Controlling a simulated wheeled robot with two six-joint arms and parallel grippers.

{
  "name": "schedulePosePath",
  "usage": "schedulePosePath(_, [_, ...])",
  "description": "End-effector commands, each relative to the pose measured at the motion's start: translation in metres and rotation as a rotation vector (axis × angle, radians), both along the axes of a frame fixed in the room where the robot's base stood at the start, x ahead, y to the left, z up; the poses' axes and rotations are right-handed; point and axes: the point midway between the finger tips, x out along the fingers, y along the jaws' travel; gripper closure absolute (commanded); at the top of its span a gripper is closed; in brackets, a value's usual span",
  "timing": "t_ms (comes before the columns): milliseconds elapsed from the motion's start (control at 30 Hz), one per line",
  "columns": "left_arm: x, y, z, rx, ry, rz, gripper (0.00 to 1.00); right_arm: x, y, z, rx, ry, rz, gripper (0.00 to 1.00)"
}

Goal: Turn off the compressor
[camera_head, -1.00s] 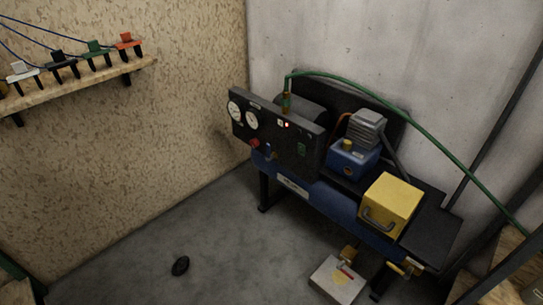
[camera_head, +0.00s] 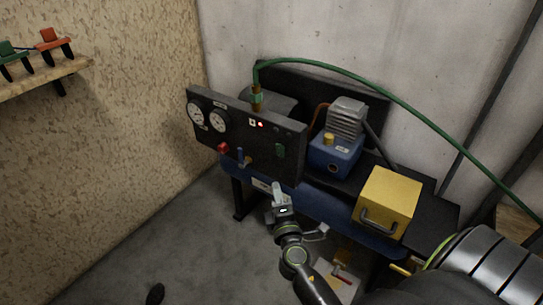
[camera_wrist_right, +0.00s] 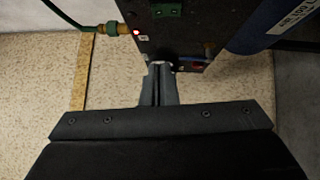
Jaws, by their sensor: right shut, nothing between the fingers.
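The compressor (camera_head: 340,205) stands against the concrete wall, with a black control panel (camera_head: 205,138) on its left end. The panel has two white gauges, a lit red light (camera_head: 261,125), a green switch (camera_head: 280,151), a red knob (camera_head: 222,148) and a blue lever (camera_head: 240,157). My right gripper (camera_head: 277,187) is shut and empty, just below and in front of the panel. In the right wrist view, the closed fingertips (camera_wrist_right: 160,68) are close to the panel's edge, with the red light (camera_wrist_right: 136,32) and green switch (camera_wrist_right: 167,10) beyond; contact cannot be told. My left gripper is out of view.
A green hose (camera_head: 340,75) runs from a brass fitting over the compressor to the right. A yellow box (camera_head: 390,196) with a handle sits on its right part. A shelf (camera_head: 45,78) with coloured clamps is at left. The floor at lower left is mostly clear.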

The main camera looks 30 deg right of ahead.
Motion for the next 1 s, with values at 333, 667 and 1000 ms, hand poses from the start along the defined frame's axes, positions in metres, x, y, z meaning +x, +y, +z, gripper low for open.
schedulePosePath(333, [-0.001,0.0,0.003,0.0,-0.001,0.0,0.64,0.01,-0.004,0.002,0.0,0.001,0.002,1.0])
schedulePosePath(667, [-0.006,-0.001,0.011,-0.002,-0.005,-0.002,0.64,0.068,-0.027,0.008,-0.001,0.001,0.002,1.0])
schedulePosePath(1000, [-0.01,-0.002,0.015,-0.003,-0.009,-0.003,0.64,0.103,-0.064,0.013,-0.001,0.003,0.0,1.0])
